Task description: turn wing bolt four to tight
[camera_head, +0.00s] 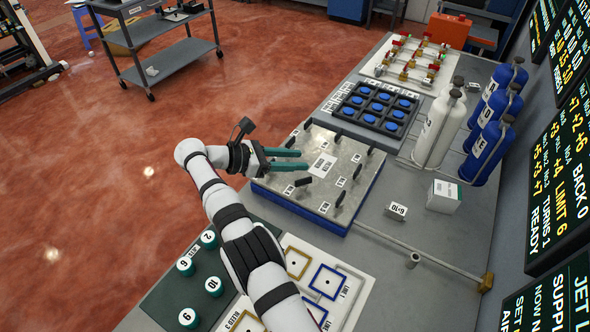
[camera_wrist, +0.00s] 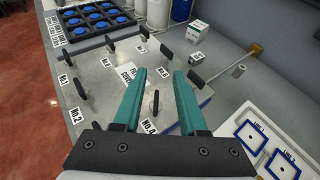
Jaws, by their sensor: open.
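Wing bolt four (camera_wrist: 155,103) is a dark upright wing beside the label "No.4" (camera_wrist: 148,127) in the wrist view. It stands on the metal cover plate (camera_wrist: 105,88), which also shows in the head view (camera_head: 290,196). My gripper (camera_wrist: 160,73) has two teal fingers, spread apart with nothing held. In the wrist view the bolt appears between the fingers; contact does not show. In the head view my gripper (camera_head: 303,159) reaches over the plate from the left. A dark wing (camera_head: 302,182) just below its fingers looks like the same bolt.
Other wing bolts stand on the plate, one (camera_head: 339,199) nearby to the right. The bench right of the plate is mostly clear.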

